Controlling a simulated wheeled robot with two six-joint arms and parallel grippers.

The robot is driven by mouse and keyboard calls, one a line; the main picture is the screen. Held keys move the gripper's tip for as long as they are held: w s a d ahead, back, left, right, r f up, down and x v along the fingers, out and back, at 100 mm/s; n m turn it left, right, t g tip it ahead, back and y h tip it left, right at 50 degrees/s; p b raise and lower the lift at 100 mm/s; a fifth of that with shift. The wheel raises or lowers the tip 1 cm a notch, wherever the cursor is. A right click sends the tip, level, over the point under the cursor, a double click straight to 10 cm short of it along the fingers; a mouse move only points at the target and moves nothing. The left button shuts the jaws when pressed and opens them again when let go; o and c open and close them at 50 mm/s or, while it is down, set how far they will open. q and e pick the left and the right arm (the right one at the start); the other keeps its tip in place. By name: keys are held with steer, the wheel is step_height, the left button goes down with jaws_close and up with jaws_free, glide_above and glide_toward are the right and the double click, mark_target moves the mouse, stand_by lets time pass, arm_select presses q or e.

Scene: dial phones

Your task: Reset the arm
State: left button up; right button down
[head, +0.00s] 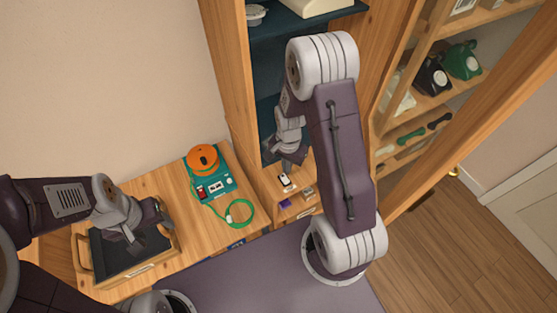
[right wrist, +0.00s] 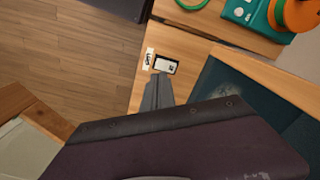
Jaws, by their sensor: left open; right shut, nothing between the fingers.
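My left gripper (head: 150,238) is open and empty above a dark-lined wooden tray (head: 78,252) at the lower left of the head view. My right arm rises in the middle of the head view and folds down in front of the wooden cabinet. Its gripper (head: 290,164) is partly hidden by shadow and the arm. In the right wrist view the right gripper (right wrist: 158,82) is shut with nothing between its fingers. Its tips point at a small white item (right wrist: 166,66), which also shows in the head view (head: 285,183). I cannot tell if they touch.
A teal device (head: 222,183) with an orange disc (head: 203,158) and a green cord (head: 240,212) sits on the wooden desk. A purple item (head: 285,203) lies on the cabinet ledge. Black (head: 431,77) and green (head: 462,61) phones stand on shelves at right. Floor is clear at lower right.

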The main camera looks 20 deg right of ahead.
steer(key=a+r+n+t, duration=0.2)
steer(key=a+r, duration=0.2)
steer(key=r, duration=0.6)
steer(key=s+r+n, duration=0.1)
steer(key=s+n, duration=0.7)
steer(key=shift+s+a+n+g, duration=0.15)
steer(key=shift+a+n+g, duration=0.25)
steer(key=shift+a, duration=0.05)
steer(key=shift+s+r, duration=0.1)
steer(key=shift+s, duration=0.05)
